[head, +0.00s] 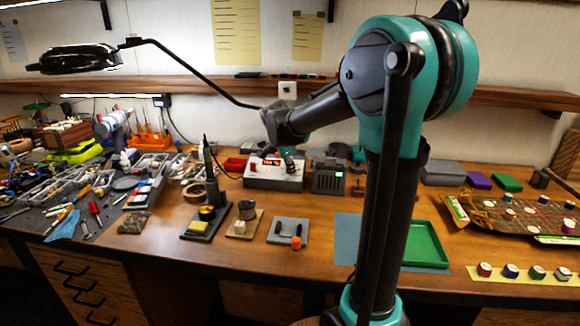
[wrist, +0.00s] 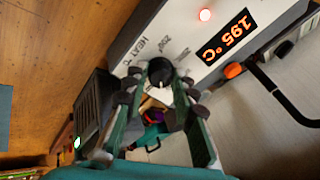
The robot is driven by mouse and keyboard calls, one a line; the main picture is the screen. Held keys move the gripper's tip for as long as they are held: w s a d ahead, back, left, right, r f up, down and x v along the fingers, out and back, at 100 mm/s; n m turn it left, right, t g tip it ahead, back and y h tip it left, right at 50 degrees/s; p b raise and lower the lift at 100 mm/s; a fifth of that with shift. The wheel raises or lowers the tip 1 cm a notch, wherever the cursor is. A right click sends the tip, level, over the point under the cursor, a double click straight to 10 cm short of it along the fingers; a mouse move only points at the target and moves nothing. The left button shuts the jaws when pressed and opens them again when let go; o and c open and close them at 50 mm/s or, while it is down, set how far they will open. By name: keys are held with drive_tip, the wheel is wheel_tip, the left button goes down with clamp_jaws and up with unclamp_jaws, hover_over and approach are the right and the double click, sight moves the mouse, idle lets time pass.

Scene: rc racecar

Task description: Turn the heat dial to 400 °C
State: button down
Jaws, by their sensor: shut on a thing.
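The soldering station (head: 262,181) is a pale box on the bench in the head view, and its front panel (wrist: 128,40) fills the upper middle of the wrist view. The black round heat dial (wrist: 160,70) has a white pointer mark and sits beside the printed words "HEAT °C" and a "200" mark. The display (wrist: 226,37) glows orange and reads 195 °C, upside down in the wrist view. My gripper (wrist: 159,92) is shut on the dial, with its dark fingertips on either side of it. In the head view my gripper (head: 290,155) is small at the station's top right, and the dial is hidden.
A dark box with a small green screen (head: 328,176) stands just right of the station.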

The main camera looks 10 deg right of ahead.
drive_tip(key=m, duration=0.5)
drive_tip(key=shift+w+a+g, duration=0.1)
drive_tip(key=shift+g, duration=0.3)
drive_tip(key=shift+m, duration=0.5)
drive_tip(key=c, duration=1.2)
unclamp_jaws()
drive_tip(key=v, duration=1.2)
drive_tip(key=shift+a, duration=0.15)
